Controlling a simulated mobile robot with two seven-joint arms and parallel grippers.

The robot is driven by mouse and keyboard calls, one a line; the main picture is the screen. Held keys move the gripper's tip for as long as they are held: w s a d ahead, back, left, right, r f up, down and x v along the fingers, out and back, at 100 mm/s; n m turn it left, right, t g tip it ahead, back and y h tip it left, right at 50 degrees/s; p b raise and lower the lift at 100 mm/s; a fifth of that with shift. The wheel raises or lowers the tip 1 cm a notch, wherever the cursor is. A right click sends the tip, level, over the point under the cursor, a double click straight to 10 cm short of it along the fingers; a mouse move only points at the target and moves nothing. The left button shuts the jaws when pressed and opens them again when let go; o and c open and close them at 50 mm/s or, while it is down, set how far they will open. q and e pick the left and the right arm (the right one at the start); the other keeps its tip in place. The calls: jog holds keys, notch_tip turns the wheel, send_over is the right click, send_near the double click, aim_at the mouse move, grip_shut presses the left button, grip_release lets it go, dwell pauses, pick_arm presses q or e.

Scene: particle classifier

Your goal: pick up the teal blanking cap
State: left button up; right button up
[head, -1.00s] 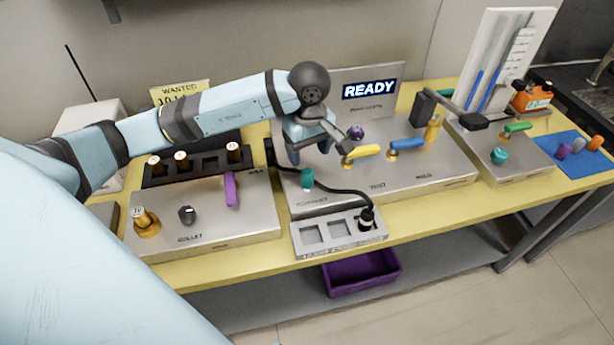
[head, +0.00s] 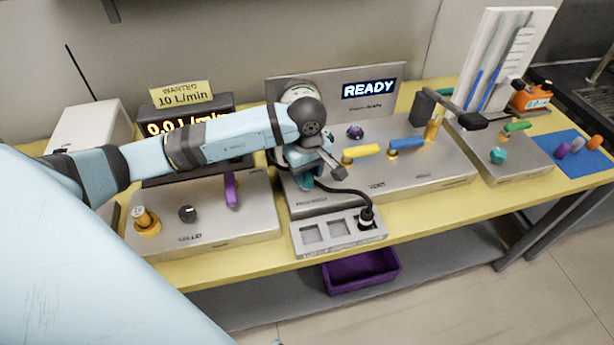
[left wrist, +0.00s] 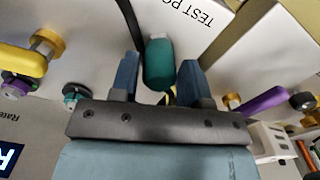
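The teal blanking cap (head: 308,182) is at the left end of the middle metal console, mostly hidden under my left gripper (head: 303,177) in the head view. In the left wrist view the teal cap (left wrist: 159,65) is a rounded cylinder between the two blue fingers of my left gripper (left wrist: 157,77). The fingers are open, one on each side of the cap, with a visible gap on both sides. A second teal knob-like piece (head: 497,155) is on the right console. My right gripper is not in view.
A black hose (head: 345,193) runs close by the gripper to a fitting on the slotted grey tray (head: 340,238). Yellow (head: 362,152) and blue (head: 406,143) handles stand to the right. A purple lever (head: 230,187) is to the left. A purple bin (head: 362,270) is below.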

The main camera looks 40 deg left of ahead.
pick_arm(q)
jog(key=c, duration=0.4)
jog(key=shift+c, duration=0.2)
notch_tip(320, 180, up, 20)
